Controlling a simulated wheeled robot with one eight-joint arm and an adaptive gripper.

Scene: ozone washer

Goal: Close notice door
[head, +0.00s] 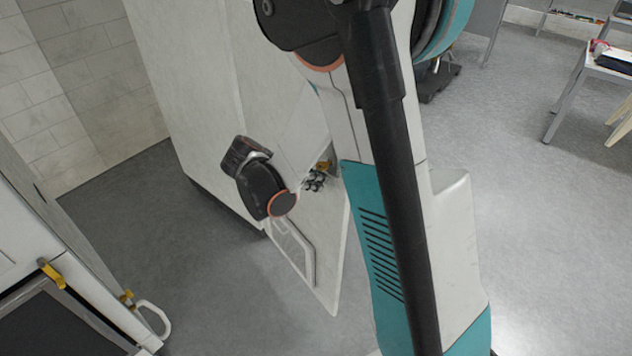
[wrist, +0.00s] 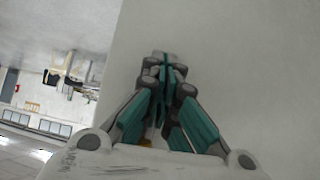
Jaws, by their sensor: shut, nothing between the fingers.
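The notice door is most likely the white panel (head: 325,265) with a raised grey outline on the lower part of the white machine (head: 195,100). It stands open, swung out from the machine body. Dark knobs and brass fittings (head: 317,178) show in the opening beside it. My wrist is beside the machine, at the upper left of the panel in the head view; the fingers are hidden there. In the wrist view my gripper (wrist: 164,62) is shut and empty, pointing at a plain white surface (wrist: 245,60). I cannot tell whether the fingertips touch it.
A white cabinet (head: 85,290) with yellow latches and a white handle stands at the lower left. A tiled wall (head: 85,75) is behind. Tables (head: 600,65) stand at the far upper right. Grey floor between the machine and the cabinet is clear.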

